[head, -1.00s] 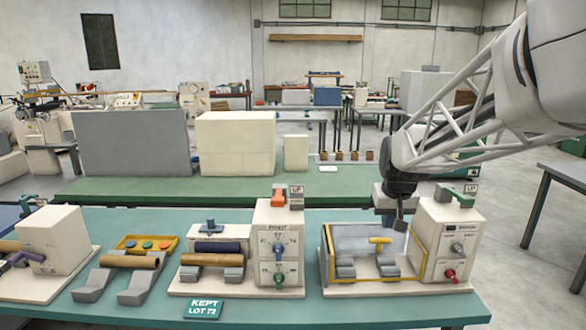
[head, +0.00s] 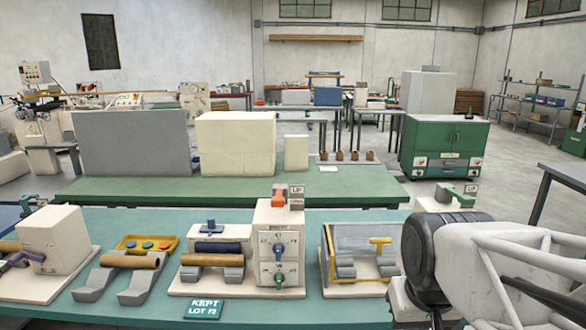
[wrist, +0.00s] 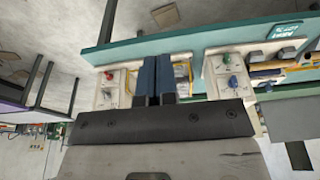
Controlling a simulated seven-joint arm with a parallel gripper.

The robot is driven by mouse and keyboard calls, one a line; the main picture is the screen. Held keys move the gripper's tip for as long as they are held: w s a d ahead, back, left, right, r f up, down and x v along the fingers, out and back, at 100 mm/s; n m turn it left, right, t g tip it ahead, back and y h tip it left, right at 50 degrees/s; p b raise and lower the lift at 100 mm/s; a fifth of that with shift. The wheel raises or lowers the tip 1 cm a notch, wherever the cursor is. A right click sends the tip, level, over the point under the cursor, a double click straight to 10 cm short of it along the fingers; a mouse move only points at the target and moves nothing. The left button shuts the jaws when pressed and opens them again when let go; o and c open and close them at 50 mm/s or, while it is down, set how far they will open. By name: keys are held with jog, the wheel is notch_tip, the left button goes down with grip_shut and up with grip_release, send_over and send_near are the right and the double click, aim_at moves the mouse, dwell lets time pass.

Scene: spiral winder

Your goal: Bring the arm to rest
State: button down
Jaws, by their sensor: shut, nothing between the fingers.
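My gripper shows in the wrist view (wrist: 155,62) as two dark blue-grey fingers side by side, shut with nothing between them. In the head view my arm fills the lower right, and the fingers cannot be made out clearly. The arm covers most of the cream box of the right-hand winding station (head: 445,198).
On the teal bench (head: 340,312) stand a cream control box with blue and green knobs (head: 279,250), a brown roll on grey cradles (head: 132,261) and a "KEPT LOT 72" sign (head: 204,309). A green cabinet (head: 443,150) stands behind.

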jog(key=shift+s+a+f, duration=0.1)
jog(key=shift+s+f, duration=0.2)
jog(key=shift+s, duration=0.5)
jog(key=shift+s+f, duration=0.3)
jog(key=shift+s, duration=0.5)
